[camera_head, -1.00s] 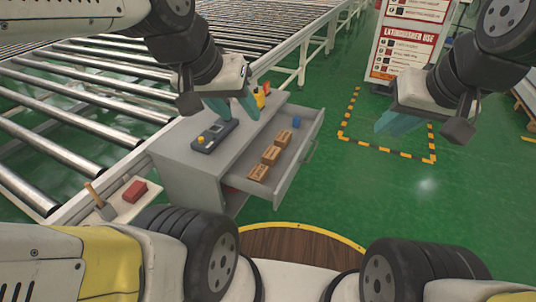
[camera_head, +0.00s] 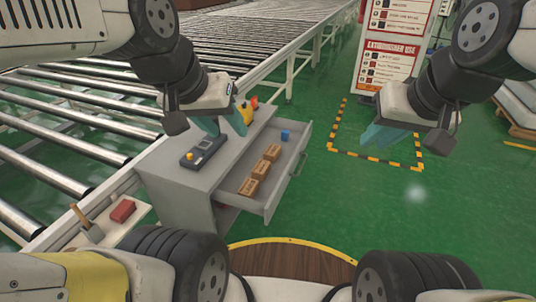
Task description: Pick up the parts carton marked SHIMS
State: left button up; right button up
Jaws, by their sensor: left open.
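Several small brown cartons lie in a row in the open drawer (camera_head: 290,188) of a grey cabinet: a near carton (camera_head: 249,187), a middle carton (camera_head: 261,169) and a far carton (camera_head: 272,152). Their markings are too small to read, so I cannot tell which is SHIMS. My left gripper (camera_head: 226,128) is open above the cabinet top, to the left of the drawer and apart from the cartons. My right gripper (camera_head: 378,138) hangs over the floor to the right of the drawer; its fingers overlap in the view, so its opening is unclear.
On the cabinet top (camera_head: 170,170) lie a dark device with a yellow button (camera_head: 203,152) and yellow and orange items (camera_head: 248,109). A blue item (camera_head: 285,135) sits at the drawer's far end. A red block (camera_head: 123,211) and a hammer (camera_head: 84,222) lie on a ledge at left. Roller conveyors fill the left.

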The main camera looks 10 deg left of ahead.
aim_at(272, 152)
jog(key=i+l+u, duration=0.1)
jog(key=u, duration=0.35)
jog(key=i+l+u, duration=0.1)
jog(key=u, duration=0.35)
jog(key=l+u, duration=0.25)
jog(key=u, duration=0.2)
jog(key=i+l+u, duration=0.25)
jog(key=l, duration=0.65)
jog(key=l+u, duration=0.25)
jog(key=l, duration=0.65)
jog(key=k, duration=0.05)
